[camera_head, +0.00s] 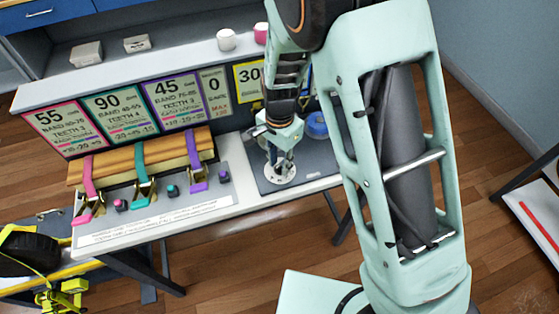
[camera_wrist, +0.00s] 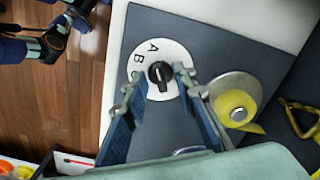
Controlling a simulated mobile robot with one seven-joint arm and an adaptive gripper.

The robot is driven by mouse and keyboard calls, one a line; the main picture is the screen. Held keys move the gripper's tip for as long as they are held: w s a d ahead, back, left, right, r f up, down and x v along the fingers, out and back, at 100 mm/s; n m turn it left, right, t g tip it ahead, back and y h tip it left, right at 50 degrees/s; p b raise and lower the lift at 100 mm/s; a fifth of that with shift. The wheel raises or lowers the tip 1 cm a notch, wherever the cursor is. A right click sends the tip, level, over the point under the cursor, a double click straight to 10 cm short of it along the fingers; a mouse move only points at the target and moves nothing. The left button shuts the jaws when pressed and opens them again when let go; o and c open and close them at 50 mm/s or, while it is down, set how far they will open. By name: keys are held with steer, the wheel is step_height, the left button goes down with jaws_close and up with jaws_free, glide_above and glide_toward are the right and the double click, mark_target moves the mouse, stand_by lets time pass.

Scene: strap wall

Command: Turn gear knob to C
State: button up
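The gear knob (camera_wrist: 160,74) is a small black knob at the middle of a round white dial (camera_wrist: 171,49) on a dark grey panel. The letters A and B show on the dial's upper left; a third letter below B is partly hidden by a finger. I cannot clearly tell which letter the knob points to. My gripper (camera_wrist: 158,79) is open, with one finger on each side of the knob; a small gap seems to show on both sides. In the head view my gripper (camera_head: 282,158) is pointing down over the white dial (camera_head: 280,175), and the knob is hidden.
In the wrist view a yellow roll on a silver disc (camera_wrist: 236,103) stands close right of the dial, with a yellow hook-like part (camera_wrist: 300,122) beyond. In the head view, a wooden block (camera_head: 150,155) with coloured straps stands left, and a blue round thing (camera_head: 317,125) behind right.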

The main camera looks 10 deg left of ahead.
steer(key=shift+f, duration=0.1)
jaws_close()
